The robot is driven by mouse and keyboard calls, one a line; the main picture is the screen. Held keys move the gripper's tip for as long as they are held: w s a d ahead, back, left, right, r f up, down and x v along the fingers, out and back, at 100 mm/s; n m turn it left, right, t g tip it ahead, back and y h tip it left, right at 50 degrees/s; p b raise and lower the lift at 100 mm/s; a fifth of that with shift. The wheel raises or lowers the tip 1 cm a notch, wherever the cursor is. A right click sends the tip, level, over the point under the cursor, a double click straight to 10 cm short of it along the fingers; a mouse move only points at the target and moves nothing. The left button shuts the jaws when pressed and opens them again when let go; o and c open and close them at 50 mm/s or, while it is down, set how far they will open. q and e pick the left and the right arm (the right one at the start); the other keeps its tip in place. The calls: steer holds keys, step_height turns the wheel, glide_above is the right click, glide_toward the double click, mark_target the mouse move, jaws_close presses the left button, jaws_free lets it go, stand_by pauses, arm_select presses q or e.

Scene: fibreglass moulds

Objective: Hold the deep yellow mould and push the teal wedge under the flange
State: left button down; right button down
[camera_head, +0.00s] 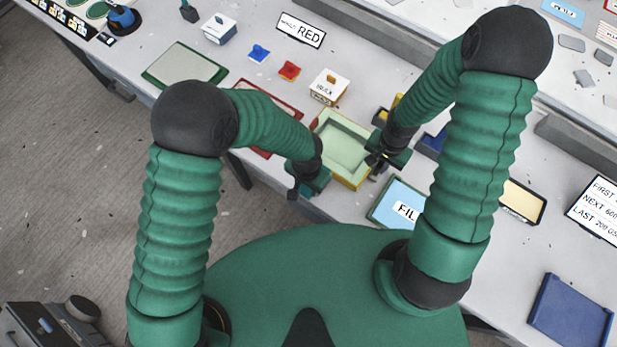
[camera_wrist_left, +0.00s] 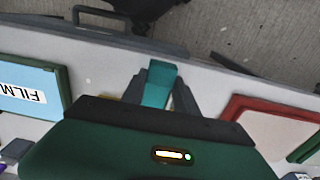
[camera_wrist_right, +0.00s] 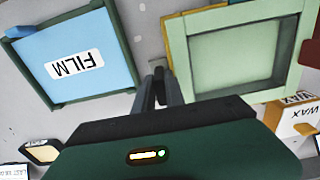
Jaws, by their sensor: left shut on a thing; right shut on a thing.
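The mould (camera_head: 343,150), pale green inside with a yellowish edge, lies near the table's front edge; the right wrist view shows its flange (camera_wrist_right: 178,50). My right gripper (camera_head: 376,166) is shut at the mould's right side, its fingers (camera_wrist_right: 156,80) against the flange edge; the exact grip is hard to see. My left gripper (camera_head: 293,192) is shut on the teal wedge (camera_wrist_left: 158,86), which shows between its fingers in the left wrist view. It is at the mould's left front, apart from the mould. In the head view the wedge is hidden.
A blue FILM tray (camera_head: 398,203) lies right of the mould, and a red-edged tray (camera_head: 268,108) lies left. A WAX box (camera_head: 328,88) stands just behind. A yellow item (camera_head: 397,100) is partly hidden by my right arm. The table's front edge runs close below the mould.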

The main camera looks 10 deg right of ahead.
arm_select(q)
steer(key=shift+s+f, duration=0.2)
steer(key=shift+f, duration=0.05)
steer(key=c, duration=0.9)
jaws_free()
steer(key=shift+o, duration=0.2)
step_height(320, 180, up, 12)
steer(key=shift+w+r, duration=0.2)
steer(key=shift+w, duration=0.05)
steer(key=shift+c, duration=0.2)
steer(key=shift+s+a+f, duration=0.1)
steer(key=shift+a+f, duration=0.1)
steer(key=shift+f, duration=0.15)
steer(key=shift+c, duration=1.2)
steer(key=s+a+f+m, duration=0.1)
steer(key=f+m, duration=0.1)
steer(key=s+a+f+m, duration=0.1)
steer(key=m, duration=0.1)
steer(key=a+f+m, duration=0.1)
steer(key=f+m, duration=0.1)
steer(key=shift+s+f, duration=0.35)
steer(key=shift+s, duration=0.05)
steer(key=c, duration=0.9)
step_height(320, 180, down, 5)
steer(key=shift+r, duration=0.1)
jaws_close()
steer(key=shift+d+f, duration=0.1)
steer(key=shift+f, duration=0.7)
